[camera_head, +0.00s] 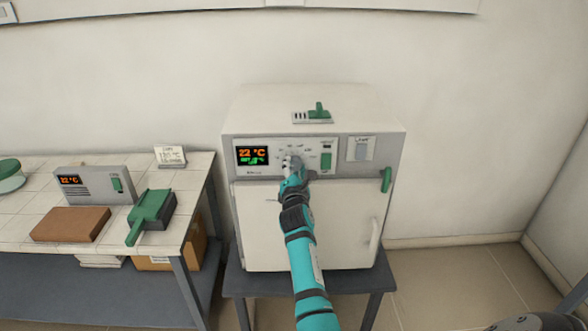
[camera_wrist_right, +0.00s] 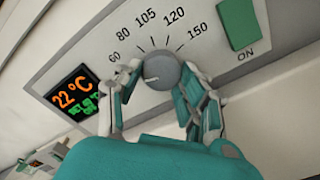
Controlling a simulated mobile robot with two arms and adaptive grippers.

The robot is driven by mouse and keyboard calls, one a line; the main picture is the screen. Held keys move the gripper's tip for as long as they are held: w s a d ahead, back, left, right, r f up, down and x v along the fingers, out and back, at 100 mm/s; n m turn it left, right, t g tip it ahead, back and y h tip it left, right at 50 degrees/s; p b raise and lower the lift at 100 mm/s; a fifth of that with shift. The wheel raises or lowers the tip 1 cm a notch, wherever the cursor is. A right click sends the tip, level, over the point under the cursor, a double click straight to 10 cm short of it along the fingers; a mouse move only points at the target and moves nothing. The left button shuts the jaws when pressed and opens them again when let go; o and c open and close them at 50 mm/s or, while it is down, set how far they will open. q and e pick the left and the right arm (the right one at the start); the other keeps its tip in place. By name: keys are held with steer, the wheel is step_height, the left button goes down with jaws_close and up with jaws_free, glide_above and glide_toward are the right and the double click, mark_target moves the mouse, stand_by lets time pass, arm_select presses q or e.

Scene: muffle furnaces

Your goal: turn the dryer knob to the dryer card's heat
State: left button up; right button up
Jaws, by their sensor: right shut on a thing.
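The dryer (camera_head: 310,225) is a white cabinet with a grey control panel on top of its front. Its grey round knob (camera_wrist_right: 161,70) sits below a printed scale of 60, 80, 105, 120 and 150. My right gripper (camera_head: 291,163) reaches the panel and is shut on the knob, one finger on each side. I cannot tell clearly which number the knob points at. The dryer's display (camera_wrist_right: 75,93) reads 22 °C in orange, with green text below. A small card (camera_head: 361,148) is on the panel's right; its writing is too small to read. My left gripper is out of view.
A green switch (camera_wrist_right: 238,24) marked ON is right of the scale.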

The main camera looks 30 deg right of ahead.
steer(key=c, duration=0.4)
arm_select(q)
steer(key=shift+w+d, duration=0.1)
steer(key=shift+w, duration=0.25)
arm_select(e)
steer(key=shift+c, duration=0.7)
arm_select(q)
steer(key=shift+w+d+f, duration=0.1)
arm_select(e)
steer(key=shift+m, duration=0.3)
steer(key=m+b, duration=0.1)
steer(key=m, duration=0.3)
steer(key=shift+b, duration=0.3)
steer(key=m+b, duration=0.1)
steer(key=m, duration=0.4)
steer(key=shift+r+m, duration=0.1)
steer(key=shift+m, duration=0.2)
steer(key=m+b, duration=0.1)
steer(key=m, duration=0.5)
steer(key=shift+r+b, duration=0.15)
steer(key=shift+b, duration=0.2)
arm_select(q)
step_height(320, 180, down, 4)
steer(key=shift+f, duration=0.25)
arm_select(e)
steer(key=m, duration=0.6)
